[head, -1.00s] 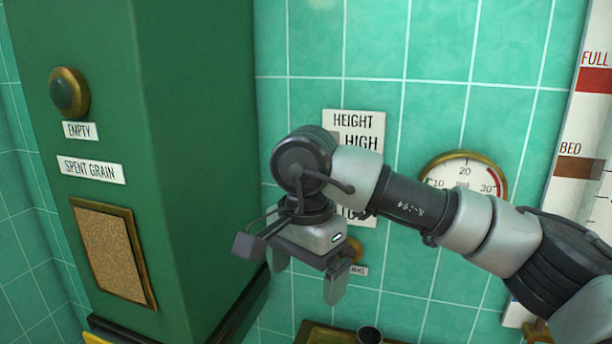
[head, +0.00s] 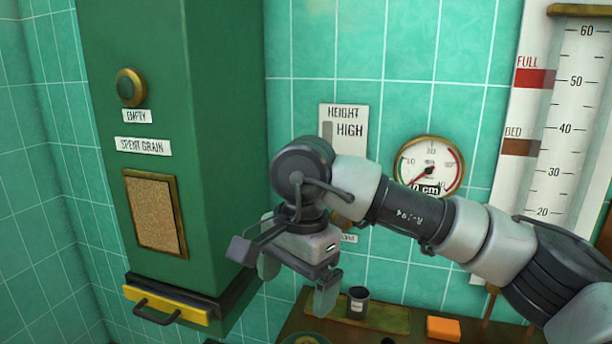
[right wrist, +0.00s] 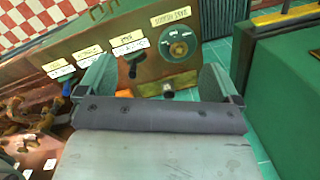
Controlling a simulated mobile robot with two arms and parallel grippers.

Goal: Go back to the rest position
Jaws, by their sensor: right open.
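My right gripper (head: 297,284) hangs at the middle of the head view, pointing down, with its arm coming in from the right. Its two fingers are apart and nothing shows between them. In the right wrist view the open fingers (right wrist: 157,84) frame a panel with labelled switches and a round dial (right wrist: 178,45). In the head view the gripper is in front of the tiled wall, just right of the green cabinet (head: 225,130). My left gripper is not in view.
A dark cup (head: 358,302) and an orange block (head: 443,328) sit below. A gauge (head: 430,168) and a height sign (head: 343,118) hang behind my arm.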

